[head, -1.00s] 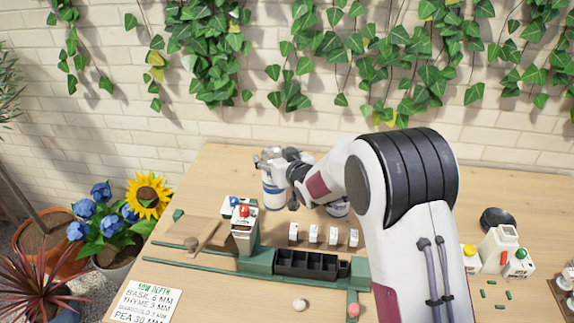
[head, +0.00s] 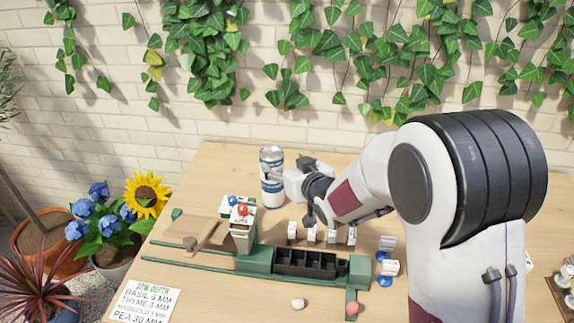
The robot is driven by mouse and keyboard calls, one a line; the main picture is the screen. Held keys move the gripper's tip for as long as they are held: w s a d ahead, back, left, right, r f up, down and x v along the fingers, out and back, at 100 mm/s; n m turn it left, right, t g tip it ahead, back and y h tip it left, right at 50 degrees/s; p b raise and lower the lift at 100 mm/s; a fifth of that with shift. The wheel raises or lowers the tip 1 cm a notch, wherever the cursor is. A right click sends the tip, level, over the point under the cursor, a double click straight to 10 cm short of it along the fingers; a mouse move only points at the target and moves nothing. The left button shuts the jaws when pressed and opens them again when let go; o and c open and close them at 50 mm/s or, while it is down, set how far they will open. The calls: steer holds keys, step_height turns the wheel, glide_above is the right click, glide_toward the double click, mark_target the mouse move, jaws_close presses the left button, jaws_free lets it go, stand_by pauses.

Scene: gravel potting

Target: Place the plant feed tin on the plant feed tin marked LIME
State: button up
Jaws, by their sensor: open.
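A white-and-blue column (head: 271,178) stands upright at the back left of the table. Its repeated blue bands look like one plant feed tin (head: 271,158) resting on another tin (head: 272,192). The seam is too small to judge exactly, and I cannot read LIME on either. My gripper (head: 287,179) is open, just right of the column at about its middle height. I cannot tell whether a fingertip still touches it.
A green stand with a dark compartment tray (head: 305,263) lies in front, with several small white packets (head: 312,234) behind it. A container with red- and blue-topped items (head: 243,235) stands at left. White-and-blue items (head: 388,268) sit right. A sowing card (head: 144,292) lies front left.

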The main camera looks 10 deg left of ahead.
steer(key=shift+s+d+r, duration=0.1)
steer(key=shift+s+d, duration=0.1)
steer(key=shift+s, duration=0.1)
steer(key=shift+d+r, duration=0.1)
stand_by(0.7)
steer(key=s+d+r+m+g+h, duration=0.1)
steer(key=s+d+r+m+h, duration=0.2)
steer(key=s+d, duration=0.55)
steer(key=s+d+r+m+g+h, duration=0.1)
steer(key=s+d+r+h, duration=0.35)
steer(key=d, duration=0.65)
steer(key=s+d+m+g, duration=0.1)
steer(key=s+d+g, duration=0.1)
steer(key=s, duration=1.1)
steer(key=s+d+m+g, duration=0.1)
steer(key=s+d, duration=0.4)
steer(key=s, duration=0.8)
steer(key=shift+s+d+f+g, duration=0.25)
steer(key=shift+s+g, duration=0.15)
steer(key=shift+g, duration=0.3)
